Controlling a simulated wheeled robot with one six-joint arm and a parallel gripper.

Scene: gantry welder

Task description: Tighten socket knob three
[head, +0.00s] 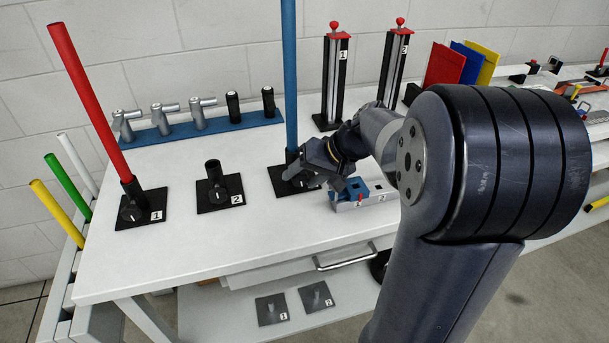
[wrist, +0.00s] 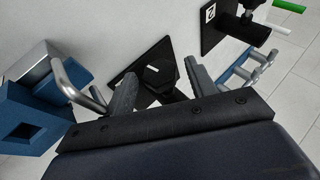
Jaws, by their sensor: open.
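Socket three is a black base plate (head: 277,180) holding an upright blue rod (head: 290,80). Its number is hidden behind my gripper. My gripper (head: 303,172) is at this socket, low beside the rod's foot, and covers the knob in the head view. In the wrist view a black knob with a white mark (wrist: 152,70) shows between and just beyond the two grey fingers of my gripper (wrist: 160,85). The fingers stand apart on either side of it. I cannot tell whether either finger touches the knob.
Socket 1 (head: 140,216) holds a leaning red rod (head: 85,95). Socket 2 (head: 219,192) is empty. A small grey and blue block (head: 347,205) stands close to the right of my gripper. A blue rack (head: 215,125) with metal handles lies behind. The front left tabletop is clear.

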